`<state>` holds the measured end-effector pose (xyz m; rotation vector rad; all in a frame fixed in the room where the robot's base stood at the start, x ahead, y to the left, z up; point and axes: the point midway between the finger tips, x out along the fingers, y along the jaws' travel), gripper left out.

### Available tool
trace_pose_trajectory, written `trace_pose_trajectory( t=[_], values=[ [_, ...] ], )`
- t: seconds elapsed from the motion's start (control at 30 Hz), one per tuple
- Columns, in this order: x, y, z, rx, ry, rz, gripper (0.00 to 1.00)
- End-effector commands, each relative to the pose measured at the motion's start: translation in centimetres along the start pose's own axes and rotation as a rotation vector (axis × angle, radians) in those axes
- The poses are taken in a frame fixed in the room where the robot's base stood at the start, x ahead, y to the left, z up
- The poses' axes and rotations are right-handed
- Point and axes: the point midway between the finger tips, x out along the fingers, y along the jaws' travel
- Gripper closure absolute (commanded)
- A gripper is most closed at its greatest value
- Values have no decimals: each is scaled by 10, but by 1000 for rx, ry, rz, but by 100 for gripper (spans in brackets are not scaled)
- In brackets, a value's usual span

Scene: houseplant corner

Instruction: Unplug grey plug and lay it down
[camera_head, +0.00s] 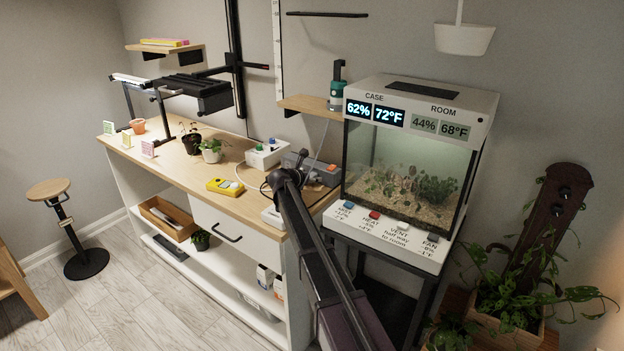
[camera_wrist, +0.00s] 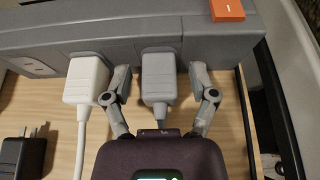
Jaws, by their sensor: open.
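The grey plug (camera_wrist: 159,80) sits in the grey power strip (camera_wrist: 125,38) in the wrist view, its cord running toward my gripper. My gripper (camera_wrist: 162,82) is open, with one finger on each side of the grey plug. The left finger lies between the grey plug and a white plug (camera_wrist: 87,78), close to both. I cannot tell whether either finger touches the grey plug. In the head view the strip (camera_head: 318,168) stands at the bench's right end, and my arm hides the plugs and the gripper.
A black adapter (camera_wrist: 22,154) lies on the wood at the left in the wrist view. The strip has an orange switch (camera_wrist: 228,10). In the head view a yellow meter (camera_head: 225,186) lies on the bench (camera_head: 190,172), and a glass case (camera_head: 405,165) stands right of it.

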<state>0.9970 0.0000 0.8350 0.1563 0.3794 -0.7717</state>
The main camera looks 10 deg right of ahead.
Motion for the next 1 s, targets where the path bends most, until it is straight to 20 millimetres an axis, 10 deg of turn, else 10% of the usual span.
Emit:
trace_pose_trajectory(
  t=[0.8, 1.0],
  values=[
    [0, 0, 0, 0, 0, 0, 26],
    [0, 0, 0, 0, 0, 0, 79]
  ],
)
